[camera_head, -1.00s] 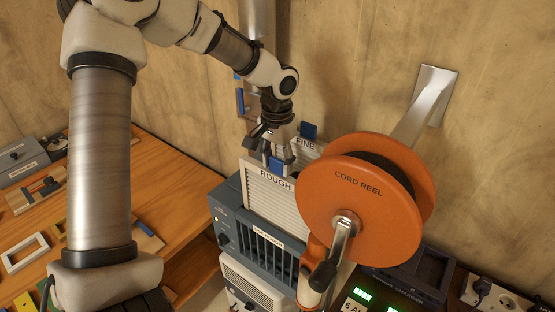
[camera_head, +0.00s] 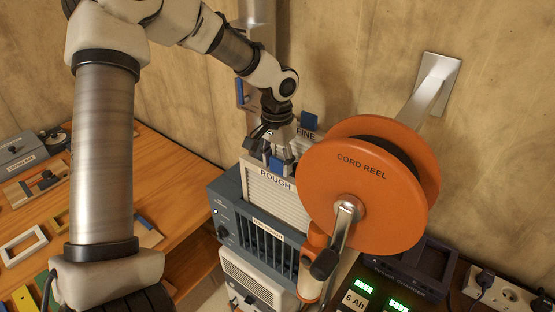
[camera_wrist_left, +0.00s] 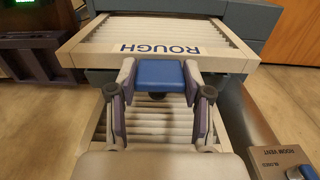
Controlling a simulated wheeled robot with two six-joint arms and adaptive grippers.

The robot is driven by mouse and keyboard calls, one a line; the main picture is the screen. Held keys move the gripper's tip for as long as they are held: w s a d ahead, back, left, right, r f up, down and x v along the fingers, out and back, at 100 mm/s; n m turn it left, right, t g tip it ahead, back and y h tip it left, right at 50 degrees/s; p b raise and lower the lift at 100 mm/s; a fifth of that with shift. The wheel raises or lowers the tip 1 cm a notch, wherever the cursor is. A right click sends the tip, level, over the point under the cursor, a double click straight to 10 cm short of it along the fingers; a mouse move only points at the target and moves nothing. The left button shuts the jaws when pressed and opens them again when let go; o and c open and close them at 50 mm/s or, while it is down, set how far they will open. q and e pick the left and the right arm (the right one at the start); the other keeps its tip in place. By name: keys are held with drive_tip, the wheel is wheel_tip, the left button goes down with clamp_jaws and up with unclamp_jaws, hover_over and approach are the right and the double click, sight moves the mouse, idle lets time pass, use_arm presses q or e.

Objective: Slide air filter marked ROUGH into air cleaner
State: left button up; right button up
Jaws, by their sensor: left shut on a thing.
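The air filter marked ROUGH (camera_head: 290,200) is a cream frame with pale slats and a blue tab. It stands upright, its lower part hidden inside the top of the blue-grey air cleaner (camera_head: 226,205) and much of it still above. In the left wrist view the ROUGH filter (camera_wrist_left: 100,38) lies across the top. My left gripper (camera_head: 277,163) is shut on its blue tab, which shows between the fingers in the left wrist view (camera_wrist_left: 158,75). A filter marked FINE (camera_head: 306,134), also with a blue tab, stands behind. My right gripper is not in view.
An orange cord reel (camera_head: 360,205) on a wall bracket stands close at the right and hides the filter's right side. A wooden bench (camera_head: 180,190) with frames and tools is at the left. A charger with green displays (camera_head: 398,306) is at lower right.

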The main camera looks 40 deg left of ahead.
sight(277, 174)
use_arm(q)
drive_tip(key=shift+f+b, duration=1)
drive_tip(key=shift+f, duration=0.9)
drive_tip(key=shift+f+b, duration=1.75)
drive_tip(key=shift+f, duration=1.25)
drive_tip(key=shift+f, duration=0.4)
drive_tip(key=shift+f+b, duration=0.75)
drive_tip(key=shift+f, duration=0.3)
drive_tip(key=shift+f+b, duration=0.55)
drive_tip(key=shift+f, duration=1.4)
drive_tip(key=o, duration=1.2)
drive_tip(key=shift+c, duration=0.2)
